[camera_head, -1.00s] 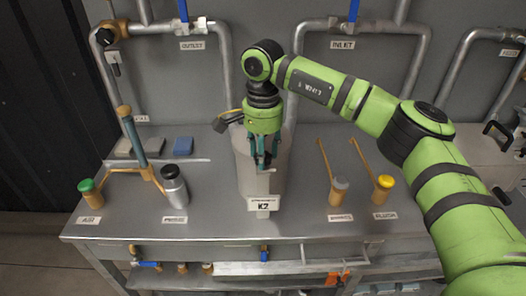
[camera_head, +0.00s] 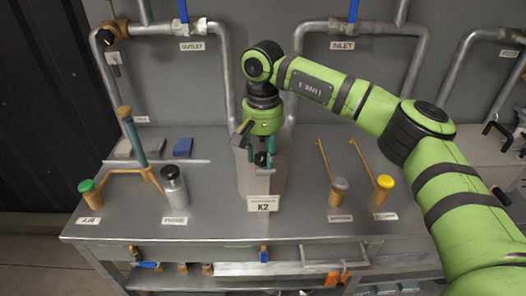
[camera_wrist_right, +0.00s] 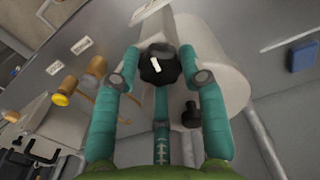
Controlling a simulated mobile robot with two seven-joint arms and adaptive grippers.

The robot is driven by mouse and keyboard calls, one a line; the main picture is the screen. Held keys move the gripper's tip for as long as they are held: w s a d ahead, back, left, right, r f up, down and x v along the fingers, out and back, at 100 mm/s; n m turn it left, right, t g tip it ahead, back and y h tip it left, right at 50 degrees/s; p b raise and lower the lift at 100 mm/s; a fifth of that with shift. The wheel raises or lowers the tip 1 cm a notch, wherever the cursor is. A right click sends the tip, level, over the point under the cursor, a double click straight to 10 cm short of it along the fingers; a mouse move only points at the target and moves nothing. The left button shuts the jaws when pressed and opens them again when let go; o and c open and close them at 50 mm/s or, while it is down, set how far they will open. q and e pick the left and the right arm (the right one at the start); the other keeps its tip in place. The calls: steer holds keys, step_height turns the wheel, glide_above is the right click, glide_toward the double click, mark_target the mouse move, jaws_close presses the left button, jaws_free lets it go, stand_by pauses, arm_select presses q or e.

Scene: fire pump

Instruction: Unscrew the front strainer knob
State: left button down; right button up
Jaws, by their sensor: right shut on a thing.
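The strainer is a grey cylinder (camera_head: 248,183) standing in the middle of the bench, with a K2 plate (camera_head: 263,204) on its front. The front strainer knob (camera_wrist_right: 157,66) is a black lobed knob with a white mark, seen in the right wrist view. My right gripper (camera_head: 261,158) points down over the strainer's top, its teal fingers shut around this knob. The fingers largely hide the knob in the head view. A second, smaller black knob (camera_wrist_right: 191,115) shows beside the lower finger in the right wrist view. My left gripper is not in view.
Grey-capped and yellow-capped fittings (camera_head: 384,187) with levers stand to the right. Pipes (camera_head: 226,75) run behind. The bench between these is largely clear.

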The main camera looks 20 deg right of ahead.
mark_target(262, 156)
stand_by(0.5)
steer(key=o, duration=1.2)
steer(key=shift+c, duration=0.2)
step_height(262, 156, up, 12)
